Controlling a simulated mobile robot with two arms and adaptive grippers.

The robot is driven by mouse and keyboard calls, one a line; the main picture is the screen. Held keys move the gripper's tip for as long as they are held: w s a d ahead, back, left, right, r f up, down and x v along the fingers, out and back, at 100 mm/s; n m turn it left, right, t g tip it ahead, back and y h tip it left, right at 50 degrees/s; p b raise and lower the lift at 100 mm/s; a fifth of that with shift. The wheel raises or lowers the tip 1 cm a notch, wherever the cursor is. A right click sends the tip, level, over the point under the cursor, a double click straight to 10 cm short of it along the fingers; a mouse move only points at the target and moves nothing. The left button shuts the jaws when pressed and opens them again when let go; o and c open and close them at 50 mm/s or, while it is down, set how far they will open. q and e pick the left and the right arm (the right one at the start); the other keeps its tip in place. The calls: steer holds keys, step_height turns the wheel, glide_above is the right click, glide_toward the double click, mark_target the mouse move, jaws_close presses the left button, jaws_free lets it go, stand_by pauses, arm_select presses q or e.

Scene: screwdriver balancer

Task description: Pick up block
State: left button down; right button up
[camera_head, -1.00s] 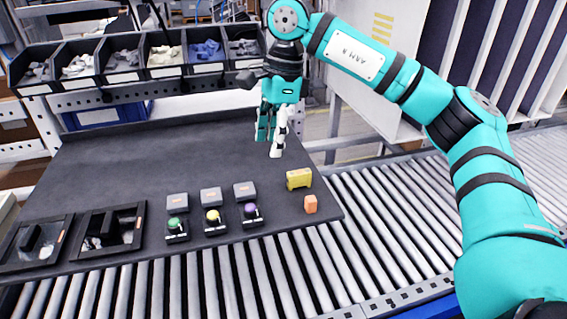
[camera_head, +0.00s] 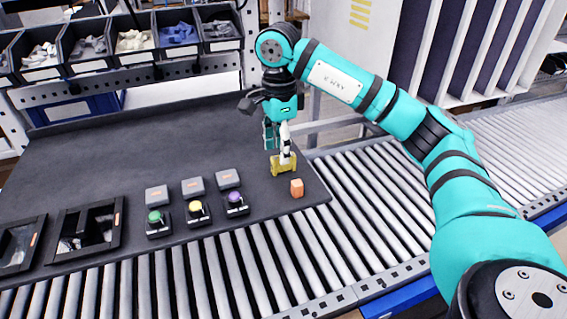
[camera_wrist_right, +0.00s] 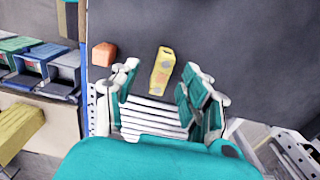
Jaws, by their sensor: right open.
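A yellow block (camera_head: 285,168) lies on the dark mat near its right edge. A smaller orange block (camera_head: 297,188) sits just in front of it. My right gripper (camera_head: 279,152) points down at the yellow block, and a white fingertip overlaps the block in the head view. In the right wrist view, the fingers are spread apart and empty, with the yellow block (camera_wrist_right: 163,70) showing beyond the gap between them. The orange block (camera_wrist_right: 103,54) is farther left there. I cannot tell whether a finger touches the yellow block. My left gripper is out of view.
Several small devices with coloured knobs (camera_head: 196,209) stand left of the blocks on the dark mat (camera_head: 150,140). Open black trays (camera_head: 88,231) lie farther left. Parts bins (camera_head: 178,37) line the back. Roller conveyor (camera_head: 375,185) runs along the front and right.

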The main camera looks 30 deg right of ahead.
mark_target(282, 169)
steer(key=f+p, duration=0.1)
steer(key=f, duration=0.1)
steer(key=d+f, duration=0.1)
steer(key=f, duration=0.1)
steer(key=shift+w+f+p, duration=0.15)
steer(key=shift+f+p, duration=0.15)
steer(key=shift+p, duration=0.1)
steer(key=shift+f, duration=0.25)
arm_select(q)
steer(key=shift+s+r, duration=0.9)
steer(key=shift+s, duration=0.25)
arm_select(e)
steer(key=shift+a, duration=0.1)
steer(key=shift+c, duration=0.4)
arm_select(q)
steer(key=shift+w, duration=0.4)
arm_select(e)
jaws_close()
